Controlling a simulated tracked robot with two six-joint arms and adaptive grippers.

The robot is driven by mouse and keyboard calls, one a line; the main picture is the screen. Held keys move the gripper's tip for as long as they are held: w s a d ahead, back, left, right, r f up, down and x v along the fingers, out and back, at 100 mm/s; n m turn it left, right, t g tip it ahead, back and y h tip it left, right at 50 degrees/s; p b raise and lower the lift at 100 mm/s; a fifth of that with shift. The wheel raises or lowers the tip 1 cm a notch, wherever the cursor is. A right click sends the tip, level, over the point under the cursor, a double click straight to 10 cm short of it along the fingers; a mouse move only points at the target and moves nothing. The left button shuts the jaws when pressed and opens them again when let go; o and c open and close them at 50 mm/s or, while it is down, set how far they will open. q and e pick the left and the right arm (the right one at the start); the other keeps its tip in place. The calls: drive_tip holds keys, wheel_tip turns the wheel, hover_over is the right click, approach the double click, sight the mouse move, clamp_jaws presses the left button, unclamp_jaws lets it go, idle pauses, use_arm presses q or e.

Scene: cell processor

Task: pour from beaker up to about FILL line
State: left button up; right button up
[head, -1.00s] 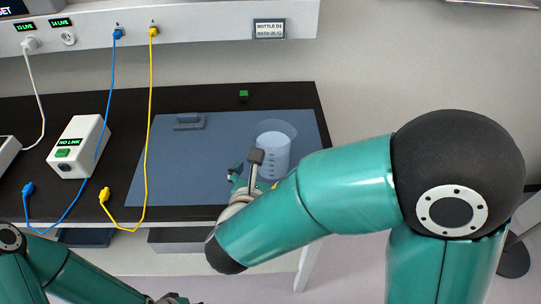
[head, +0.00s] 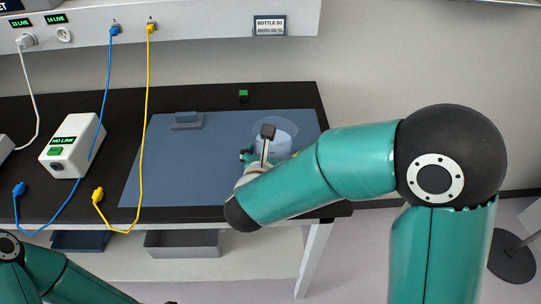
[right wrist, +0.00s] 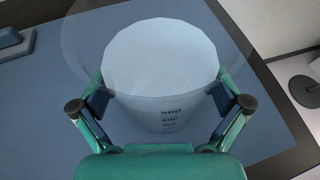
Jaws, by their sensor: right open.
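A clear beaker (head: 272,146) with pale contents and dark graduation marks stands upright on the blue mat (head: 165,165). In the right wrist view the beaker (right wrist: 158,112) is between the fingers of my right gripper (right wrist: 160,100). The fingers are open, one on each side of the beaker. In the head view my right gripper (head: 268,157) is at the beaker's near side, and my arm partly covers both. No bottle or FILL line is clearly visible. My left arm shows at the lower left, with its gripper out of frame.
A grey-blue block (head: 187,120) sits on the mat's back left. A small green block (head: 243,93) stands behind the mat. A white NO LINK box (head: 72,145) and blue and yellow cables (head: 146,100) lie to the left. A grey tray (head: 182,243) is below the table edge.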

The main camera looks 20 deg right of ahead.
sight(277, 137)
drive_tip(key=c, duration=1.2)
drive_tip(key=shift+c, duration=0.5)
drive_tip(key=shift+r+p, duration=1.15)
drive_tip(key=shift+r, duration=0.45)
